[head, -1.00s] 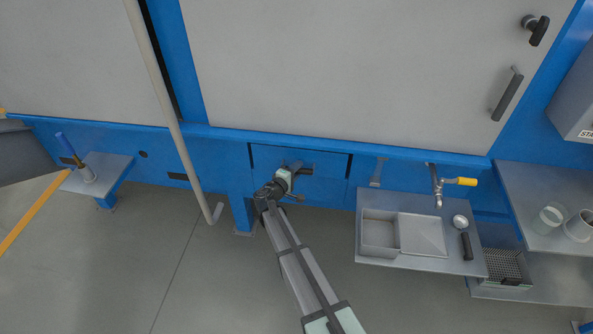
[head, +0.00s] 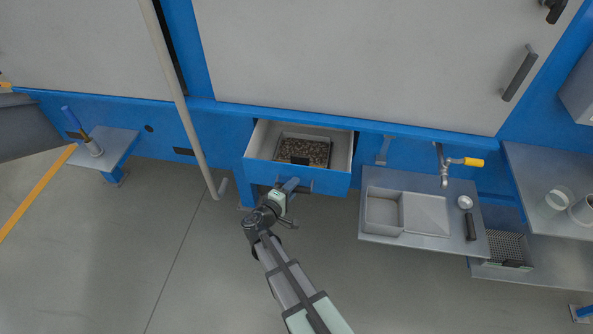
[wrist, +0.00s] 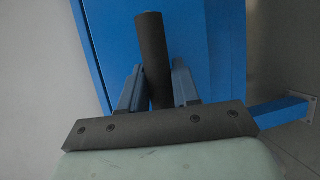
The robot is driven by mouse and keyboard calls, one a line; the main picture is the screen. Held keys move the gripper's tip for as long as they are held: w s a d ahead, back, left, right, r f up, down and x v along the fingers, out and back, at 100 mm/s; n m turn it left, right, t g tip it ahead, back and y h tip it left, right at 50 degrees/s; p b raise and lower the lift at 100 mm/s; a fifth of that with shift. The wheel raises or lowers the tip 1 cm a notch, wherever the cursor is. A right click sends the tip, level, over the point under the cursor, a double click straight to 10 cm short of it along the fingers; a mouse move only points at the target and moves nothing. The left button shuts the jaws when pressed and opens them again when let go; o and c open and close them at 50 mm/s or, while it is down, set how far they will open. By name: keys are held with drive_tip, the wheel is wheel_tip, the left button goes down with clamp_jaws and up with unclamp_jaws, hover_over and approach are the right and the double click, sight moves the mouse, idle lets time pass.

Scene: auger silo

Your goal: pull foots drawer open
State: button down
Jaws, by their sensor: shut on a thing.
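The foots drawer (head: 262,172) is a blue-fronted drawer with pale inner walls, low in the blue machine frame. It stands pulled out in the head view, with a tray of brown granular material (head: 303,150) inside. My gripper (head: 286,188) is at the drawer's front, shut on its dark bar handle (head: 315,187). In the wrist view the handle (wrist: 152,55) stands between my two blue fingers (wrist: 158,88), with the blue drawer front (wrist: 185,35) behind it. My fingers hide part of the handle.
A steel shelf with a basin (head: 383,209), a yellow-handled tap (head: 465,161) and a scoop (head: 467,205) is right of the drawer. A pale pole (head: 180,100) hangs to the left. The floor in front is clear.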

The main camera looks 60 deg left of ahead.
drive_tip(key=s+d, duration=0.5)
drive_tip(key=shift+s+d, duration=0.2)
drive_tip(key=c, duration=0.9)
unclamp_jaws()
drive_tip(key=v, duration=1.3)
drive_tip(key=shift+s, duration=0.35)
drive_tip(key=shift+d+r+n, duration=0.1)
drive_tip(key=shift+n, duration=0.2)
